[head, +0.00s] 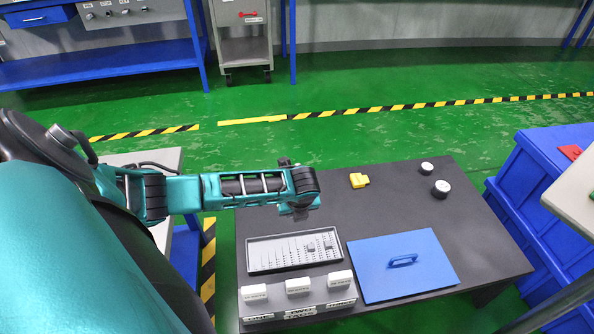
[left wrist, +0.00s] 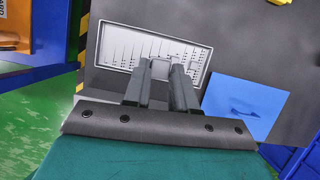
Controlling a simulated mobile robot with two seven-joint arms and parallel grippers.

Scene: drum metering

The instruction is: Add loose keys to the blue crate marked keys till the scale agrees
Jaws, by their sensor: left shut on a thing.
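My left gripper (head: 300,212) is above the dark table, just behind the grey tray (head: 252,262). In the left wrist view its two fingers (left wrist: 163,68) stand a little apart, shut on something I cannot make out. The tray also shows in that view (left wrist: 108,42), with rows of small marks or slots. Two small dark pieces (head: 310,247) lie in its right part. Large blue crates (head: 530,165) stand at the right; no keys marking is readable. I cannot pick out a scale or loose keys for certain. My right gripper is out of view.
A flat blue panel with a handle (head: 390,285) lies right of the tray. Several white blocks (head: 298,286) stand on a grey labelled holder at the front. A yellow object (head: 358,180) and two white-topped round pieces (head: 427,168) are farther back. The table's middle is clear.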

